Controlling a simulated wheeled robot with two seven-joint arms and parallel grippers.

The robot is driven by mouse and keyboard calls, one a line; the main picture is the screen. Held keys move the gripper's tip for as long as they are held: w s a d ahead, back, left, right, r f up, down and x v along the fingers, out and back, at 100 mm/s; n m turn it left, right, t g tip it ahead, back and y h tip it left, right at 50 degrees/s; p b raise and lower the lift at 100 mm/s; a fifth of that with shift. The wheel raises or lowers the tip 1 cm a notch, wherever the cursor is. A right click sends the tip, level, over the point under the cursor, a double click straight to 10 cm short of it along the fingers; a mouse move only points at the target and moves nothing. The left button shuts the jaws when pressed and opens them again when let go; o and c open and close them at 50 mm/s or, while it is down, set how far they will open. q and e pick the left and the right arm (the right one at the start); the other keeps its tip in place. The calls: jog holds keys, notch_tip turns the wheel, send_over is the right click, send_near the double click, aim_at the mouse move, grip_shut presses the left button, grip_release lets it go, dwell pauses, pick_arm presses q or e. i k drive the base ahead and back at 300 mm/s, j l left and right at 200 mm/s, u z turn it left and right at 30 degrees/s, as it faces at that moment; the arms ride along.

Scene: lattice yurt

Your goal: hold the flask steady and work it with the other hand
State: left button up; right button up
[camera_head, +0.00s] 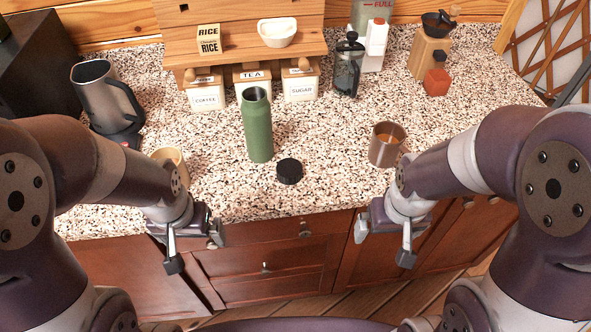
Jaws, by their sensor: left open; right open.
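A green flask (257,128) stands upright on the speckled counter with its mouth uncovered. A black cap (289,171) lies on the counter just in front of it, to the right, apart from the flask. My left gripper (194,252) is open and empty in front of the counter edge, to the left of the flask and lower in the view. My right gripper (384,248) is open and empty in front of the counter edge, to the right of the flask and cap. Neither gripper touches anything.
A metal cup (386,144) stands right of the cap. A tan cup (169,160) is partly hidden behind my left arm. A grey kettle (101,92), canisters (205,95), a French press (347,68) and a grinder (429,55) stand farther back.

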aim_at(256, 108)
jog(key=j+z, duration=0.45)
jog(key=j, duration=0.8)
jog(key=i+j, duration=0.05)
